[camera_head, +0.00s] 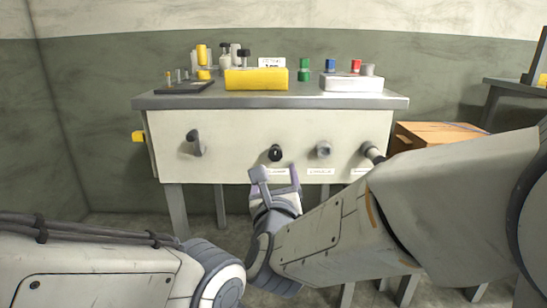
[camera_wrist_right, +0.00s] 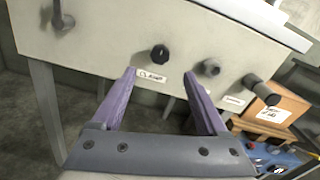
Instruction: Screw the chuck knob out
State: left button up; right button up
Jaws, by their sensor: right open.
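A round black knob (camera_head: 275,153) sits on the white front panel (camera_head: 230,135) of the bench, with a label under it whose lettering is too small to read surely. It also shows in the right wrist view (camera_wrist_right: 160,54), just above and beyond the fingertips. My right gripper (camera_head: 276,172) is open and empty, slightly below the black knob. In the right wrist view its two purple fingers (camera_wrist_right: 158,76) stand wide apart, pointing at the panel. A grey knob (camera_head: 323,149) is to the right. My left gripper is out of view; only the left arm shows.
A lever handle (camera_head: 195,143) sticks out at the panel's left and a dark-ended handle (camera_head: 373,153) at its right. A yellow block (camera_head: 256,79) and a white box (camera_head: 350,83) stand on top. A cardboard box (camera_head: 435,135) is right of the bench.

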aim_at(276, 155)
jog(key=w+b, duration=0.1)
jog(key=w, duration=0.9)
jog(key=shift+w+b, duration=0.1)
jog(key=shift+b, duration=0.2)
